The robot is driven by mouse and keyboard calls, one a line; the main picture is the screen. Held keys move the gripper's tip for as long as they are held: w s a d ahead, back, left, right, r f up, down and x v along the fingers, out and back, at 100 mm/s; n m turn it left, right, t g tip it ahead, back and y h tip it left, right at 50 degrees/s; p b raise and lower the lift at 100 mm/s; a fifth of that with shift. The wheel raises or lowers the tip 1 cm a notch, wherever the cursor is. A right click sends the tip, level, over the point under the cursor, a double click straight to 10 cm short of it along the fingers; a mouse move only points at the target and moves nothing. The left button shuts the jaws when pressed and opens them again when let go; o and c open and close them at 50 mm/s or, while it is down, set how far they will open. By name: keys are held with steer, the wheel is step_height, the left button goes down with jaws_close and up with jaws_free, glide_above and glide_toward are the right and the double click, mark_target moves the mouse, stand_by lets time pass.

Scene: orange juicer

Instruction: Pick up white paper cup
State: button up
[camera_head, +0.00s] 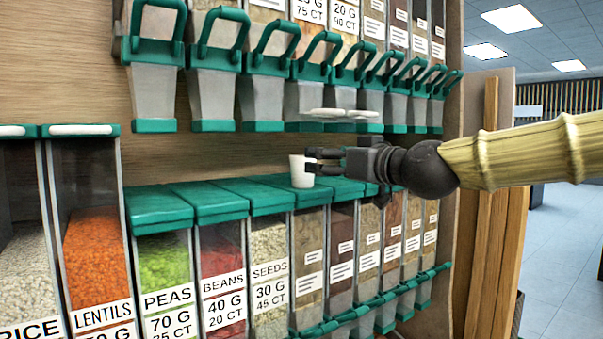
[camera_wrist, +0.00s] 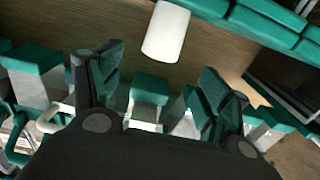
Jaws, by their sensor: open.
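The white paper cup (camera_head: 300,172) stands upright on a green bin lid in the head view, just left of my gripper's fingertips. It also shows in the wrist view (camera_wrist: 166,32), beyond the fingers and near the top middle. My gripper (camera_head: 316,161) reaches in from the right at about the cup's height. In the wrist view my gripper (camera_wrist: 160,75) has its two fingers spread wide with nothing between them. The cup lies ahead of the gap between the fingers. In the head view, whether a fingertip touches the cup's edge is hard to tell.
Green lids (camera_head: 215,200) of the lower bins form a ledge under the cup. Hanging dispensers (camera_head: 262,98) with green handles line the wall above my gripper. Lentils and rice bins (camera_head: 97,240) rise at the left. A wooden panel (camera_head: 490,220) ends the shelf at right.

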mark_target(311, 160)
steer(key=shift+f+p+x, duration=0.2)
steer(key=shift+p+x, duration=0.85)
steer(key=shift+x, duration=1.45)
steer(key=shift+f+p+x, duration=0.2)
steer(key=shift+p+x, duration=0.85)
steer(key=shift+x, duration=1.45)
steer(key=shift+d, duration=0.1)
steer(key=shift+c, duration=0.3)
steer(key=c, duration=1.1)
steer(key=shift+r, duration=0.1)
steer(key=shift+c, duration=0.2)
